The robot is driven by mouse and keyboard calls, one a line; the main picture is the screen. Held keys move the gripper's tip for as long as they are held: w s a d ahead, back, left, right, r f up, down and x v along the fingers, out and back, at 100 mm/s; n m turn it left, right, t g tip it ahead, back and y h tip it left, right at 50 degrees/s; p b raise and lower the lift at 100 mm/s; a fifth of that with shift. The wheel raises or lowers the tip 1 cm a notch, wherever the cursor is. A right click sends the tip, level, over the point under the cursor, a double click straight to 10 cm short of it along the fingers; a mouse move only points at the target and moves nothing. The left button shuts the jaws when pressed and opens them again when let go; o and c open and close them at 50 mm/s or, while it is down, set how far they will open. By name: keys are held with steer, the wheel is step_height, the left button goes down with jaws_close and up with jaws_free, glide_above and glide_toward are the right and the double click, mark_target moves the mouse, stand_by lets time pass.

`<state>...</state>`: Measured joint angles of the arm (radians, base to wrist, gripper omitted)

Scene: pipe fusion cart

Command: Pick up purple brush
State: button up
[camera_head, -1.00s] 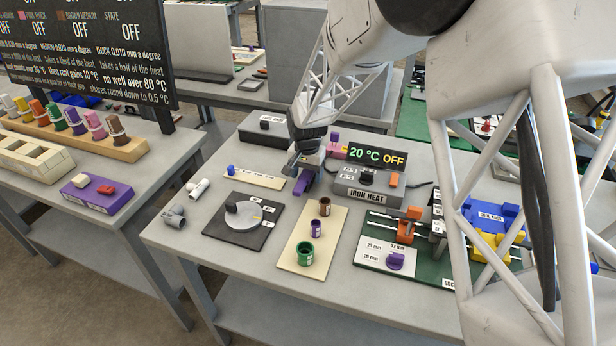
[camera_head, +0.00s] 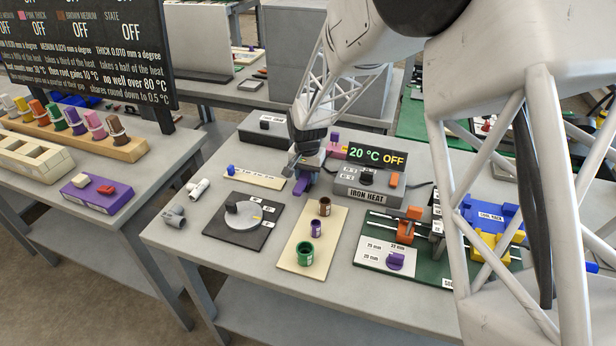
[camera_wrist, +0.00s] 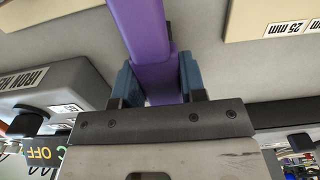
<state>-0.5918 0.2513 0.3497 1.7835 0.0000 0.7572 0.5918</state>
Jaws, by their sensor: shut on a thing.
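The purple brush (camera_wrist: 148,38) shows in the wrist view as a long purple bar running up from between the fingers to the top edge. My gripper (camera_wrist: 158,82) is shut on it, with a blue-grey finger pad on each side. In the head view the purple brush (camera_head: 301,186) is a small purple piece below my gripper (camera_head: 303,176), left of the iron heat box. My gripper hides much of it there. I cannot tell whether it still touches the table.
The iron heat box (camera_head: 367,185) stands close on the right, its display reading 20 °C OFF. A beige strip with a blue piece (camera_head: 252,178) lies to the left. A dial plate (camera_head: 240,221) and a beige board with small pots (camera_head: 290,255) are in front.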

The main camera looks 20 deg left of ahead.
mark_target(307, 173)
steer(key=shift+r, duration=0.15)
steer(key=shift+r, duration=4.9)
steer(key=o, duration=0.4)
steer(key=shift+c, duration=1.4)
steer(key=s+d+r+m, duration=0.3)
steer(key=s+d+m, duration=0.2)
steer(key=d, duration=0.6)
steer(key=s+d+r+m, duration=0.2)
steer(key=s+d+m, duration=0.4)
steer(key=d, duration=0.6)
steer(key=s+d+r+m, duration=0.3)
steer(key=s+d+m, duration=0.2)
steer(key=d, duration=0.7)
steer(key=shift+s+d+r+m, duration=0.15)
steer(key=shift+r+m, duration=0.15)
steer(key=shift+m, duration=0.7)
